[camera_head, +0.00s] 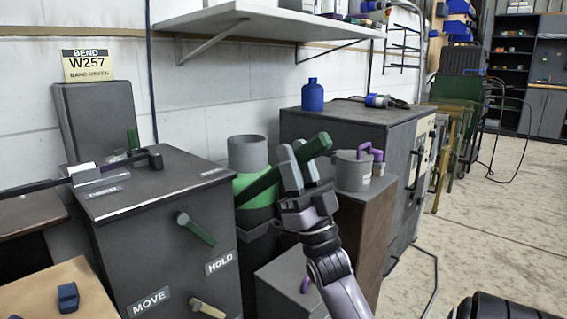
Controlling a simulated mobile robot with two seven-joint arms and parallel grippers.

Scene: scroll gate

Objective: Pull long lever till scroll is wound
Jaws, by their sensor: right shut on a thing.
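My right gripper (299,163) is raised in the middle of the view, its two grey fingers shut on a long dark green bar (262,186). The bar slopes up to the right, and its brighter green end sticks out past the fingers. It looks like the long lever; its lower end is by the grey and green cylinder (247,153). A dark grey box (150,225) at the left carries a short green lever (196,229) near a HOLD label and a tan lever (207,308) near a MOVE label. I cannot make out a scroll. My left gripper is not in view.
A grey pot (353,171) with a purple handle stands on a brown stand right of my gripper. Behind is a dark cabinet (345,117) with a blue bottle (313,95). A wall shelf (262,20) hangs above. The floor (490,215) at right is mostly clear.

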